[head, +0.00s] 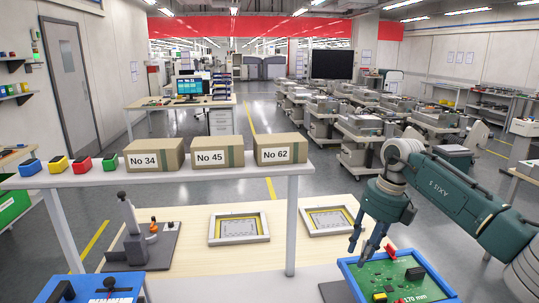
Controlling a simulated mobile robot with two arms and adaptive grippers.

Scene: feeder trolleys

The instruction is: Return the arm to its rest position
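My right arm (465,205) comes in from the right edge of the head view, dark green with white joints. Its gripper (364,246) points down above the left back part of a blue tray holding a green board (405,277). The two grey fingers are apart, with nothing seen between them. A small red part (391,252) shows just right of the fingers; whether it touches them I cannot tell. My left arm and gripper are not in view.
A grey shelf (225,177) with three numbered boxes and several coloured bins crosses above the wooden bench (270,255). Two framed panels (239,226) and a grey press (131,230) stand on the bench. Another blue tray (80,290) sits front left. Trolleys (440,118) fill the background right.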

